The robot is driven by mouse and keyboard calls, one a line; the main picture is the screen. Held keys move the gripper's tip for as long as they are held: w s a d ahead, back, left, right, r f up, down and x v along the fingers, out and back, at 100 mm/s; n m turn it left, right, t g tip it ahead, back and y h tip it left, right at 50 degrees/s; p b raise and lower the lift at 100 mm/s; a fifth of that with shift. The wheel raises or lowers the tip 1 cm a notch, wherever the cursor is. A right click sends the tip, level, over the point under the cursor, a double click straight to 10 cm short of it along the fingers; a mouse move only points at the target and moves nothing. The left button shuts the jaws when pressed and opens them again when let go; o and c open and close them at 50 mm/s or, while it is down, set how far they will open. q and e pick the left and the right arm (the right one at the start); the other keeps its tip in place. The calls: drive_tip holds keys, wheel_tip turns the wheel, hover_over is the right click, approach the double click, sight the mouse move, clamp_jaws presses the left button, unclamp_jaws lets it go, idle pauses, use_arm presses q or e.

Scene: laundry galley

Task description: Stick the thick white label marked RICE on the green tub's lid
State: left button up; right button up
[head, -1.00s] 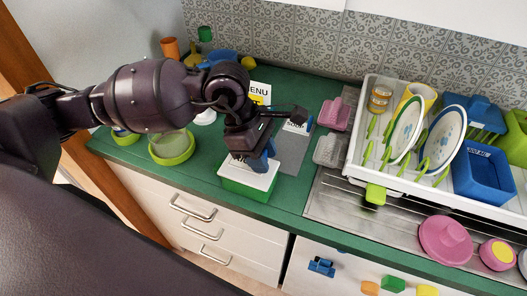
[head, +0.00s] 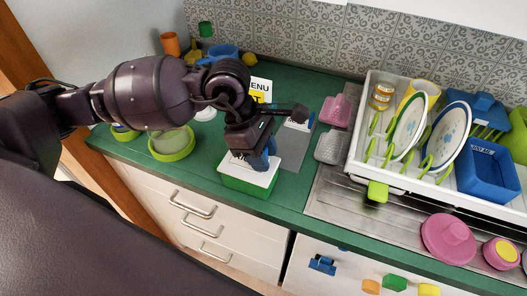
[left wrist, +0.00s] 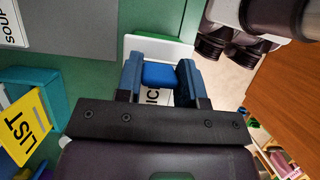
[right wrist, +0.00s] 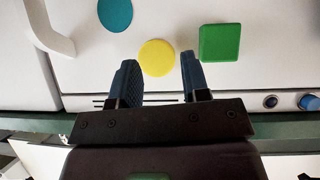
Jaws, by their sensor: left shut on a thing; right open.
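The green tub (head: 246,186) stands on the counter with its white lid (head: 262,179) on top. My left gripper (head: 258,160) points down at the lid and partly covers it. In the left wrist view, the left gripper (left wrist: 160,78) is shut on a blue block (left wrist: 160,75). The white label (left wrist: 153,97), with the letters ICE showing, is just under that block. Its first letter is hidden by a finger. Label and lid look very close; I cannot tell whether they touch. My right gripper (right wrist: 158,80) is open and empty, before a white front.
A grey board (head: 293,148) with a SOUP label lies right of the tub. A yellow-and-white MENU sign (head: 260,90) stands behind. A green bowl (head: 172,145) is left. A dish rack (head: 360,135) fills the right side. Magnets, one yellow (right wrist: 157,57), are near my right gripper.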

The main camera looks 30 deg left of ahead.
drive_tip(key=shift+s, duration=0.15)
drive_tip(key=shift+s+d+f, duration=0.1)
drive_tip(key=shift+s+f, duration=0.3)
drive_tip(key=shift+f, duration=0.05)
use_arm(q)
drive_tip(key=shift+f, duration=0.35)
use_arm(e)
drive_tip(key=shift+w+r, duration=0.1)
drive_tip(key=shift+w, duration=0.4)
drive_tip(key=shift+s, duration=0.2)
use_arm(q)
drive_tip(key=o, duration=0.9)
use_arm(e)
drive_tip(key=shift+s+f, duration=0.25)
drive_tip(key=shift+s, duration=0.05)
use_arm(q)
drive_tip(key=shift+r, duration=0.1)
use_arm(e)
drive_tip(key=shift+w, duration=0.1)
